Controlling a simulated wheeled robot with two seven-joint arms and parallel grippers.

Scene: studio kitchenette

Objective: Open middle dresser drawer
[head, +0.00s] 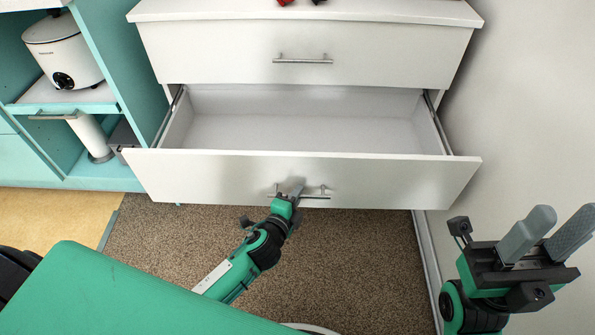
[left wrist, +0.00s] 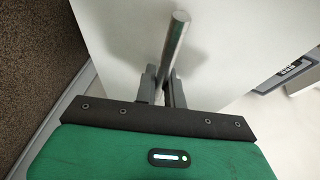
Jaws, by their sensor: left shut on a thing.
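The white dresser (head: 180,45) stands ahead in the head view. Its middle drawer (head: 400,180) is pulled well out, and its empty inside shows. The drawer's bar handle (head: 315,196) is on the front panel; it also shows in the left wrist view (left wrist: 177,40). My left gripper (head: 292,194) is at the handle's middle, with its fingers shut on the bar. In the left wrist view the fingers (left wrist: 160,88) lie on both sides of the bar. My right gripper (head: 545,235) is open and empty at the lower right, apart from the dresser.
The top drawer (head: 230,55) is closed. A teal cabinet (head: 105,40) at the left holds a white cooker (head: 62,50) and a paper roll (head: 92,137). A wall (head: 540,110) is close on the right. Brown carpet (head: 350,265) below the drawer is clear.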

